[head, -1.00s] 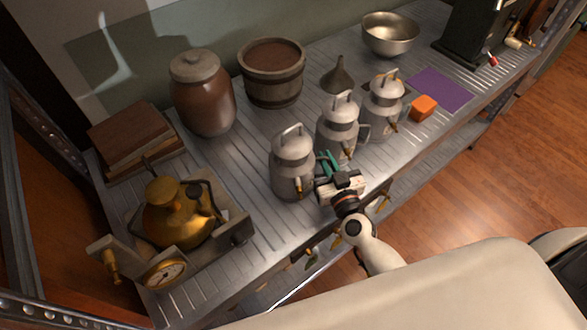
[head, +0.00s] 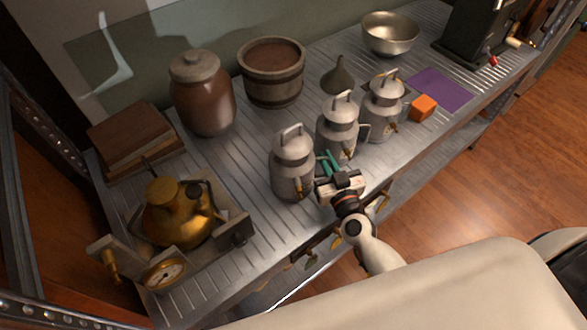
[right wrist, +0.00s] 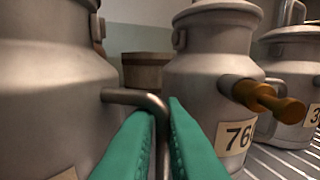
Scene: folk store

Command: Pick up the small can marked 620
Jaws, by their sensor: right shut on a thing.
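Three small grey metal cans with brass taps stand in a row on the ribbed metal counter. The left can (head: 293,168) has a label whose number I cannot read; only a label edge shows in the right wrist view, where this can (right wrist: 45,90) fills the left side. The middle can (head: 339,128) is marked 76 and perhaps more in the right wrist view (right wrist: 208,75). The right can (head: 383,108) has a label starting with 3. My right gripper (head: 330,162) has its green fingers (right wrist: 163,135) shut on the left can's side handle (right wrist: 135,97). My left gripper is out of view.
A brass kettle (head: 178,215) on a scale stands at left, near books (head: 130,138). A brown jar (head: 203,100), wooden bucket (head: 272,85), funnel (head: 339,75) and metal bowl (head: 390,40) stand behind. An orange block (head: 424,107) and purple sheet (head: 440,88) lie at right.

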